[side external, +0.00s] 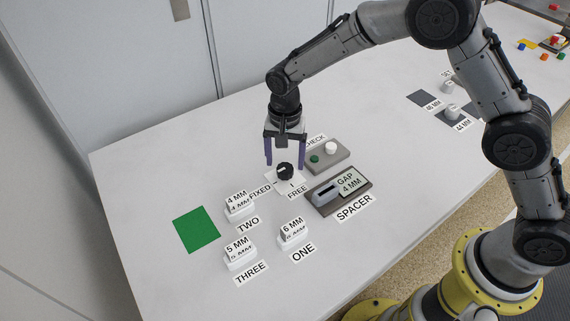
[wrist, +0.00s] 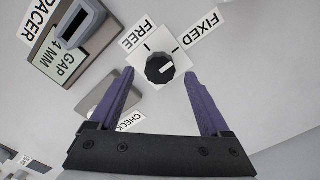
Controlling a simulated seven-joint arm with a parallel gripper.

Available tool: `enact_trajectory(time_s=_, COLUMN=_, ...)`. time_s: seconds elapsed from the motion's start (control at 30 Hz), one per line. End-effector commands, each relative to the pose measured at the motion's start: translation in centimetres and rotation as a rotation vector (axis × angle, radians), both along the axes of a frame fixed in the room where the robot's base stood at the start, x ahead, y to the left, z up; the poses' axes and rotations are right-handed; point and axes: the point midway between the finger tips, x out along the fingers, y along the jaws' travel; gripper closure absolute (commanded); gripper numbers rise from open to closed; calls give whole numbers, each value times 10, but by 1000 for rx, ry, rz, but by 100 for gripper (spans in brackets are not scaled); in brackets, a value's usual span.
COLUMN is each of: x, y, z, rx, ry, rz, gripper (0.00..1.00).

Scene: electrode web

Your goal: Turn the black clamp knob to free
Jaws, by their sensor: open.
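The black clamp knob (side external: 285,171) sits on a small white plate (side external: 294,187) with tick marks. It also shows in the wrist view (wrist: 158,71), where its white pointer line is turned toward the FIXED label (wrist: 199,26) rather than the FREE label (wrist: 139,35). My gripper (side external: 285,165) is open and empty, with its purple fingers pointing down. In the wrist view the fingertips (wrist: 159,74) lie on either side of the knob with clear gaps. I see no contact, and the exact height of the fingertips over the plate is hard to tell.
A grey CHECK box (side external: 328,157) with green and white buttons stands close behind right. The SPACER holder (side external: 325,203) with a GAP 4 MM display is to the right. Several white labelled blocks (side external: 239,211) and a green square (side external: 196,229) lie in front. The table's far left is clear.

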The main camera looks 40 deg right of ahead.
Motion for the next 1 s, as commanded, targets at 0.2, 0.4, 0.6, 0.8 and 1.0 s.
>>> enact_trajectory(time_s=0.2, x=0, y=0, z=-22, rx=0, ry=1, rz=0, gripper=19)
enact_trajectory(time_s=0.4, x=0, y=0, z=-26, rx=1, ry=-1, rz=0, gripper=19)
enact_trajectory(time_s=0.6, x=0, y=0, z=-26, rx=0, ry=0, rz=0, gripper=26)
enact_trajectory(time_s=0.8, x=0, y=0, z=-26, rx=0, ry=0, rz=0, gripper=62)
enact_trajectory(time_s=1.0, x=0, y=0, z=-25, rx=0, ry=0, rz=0, gripper=98)
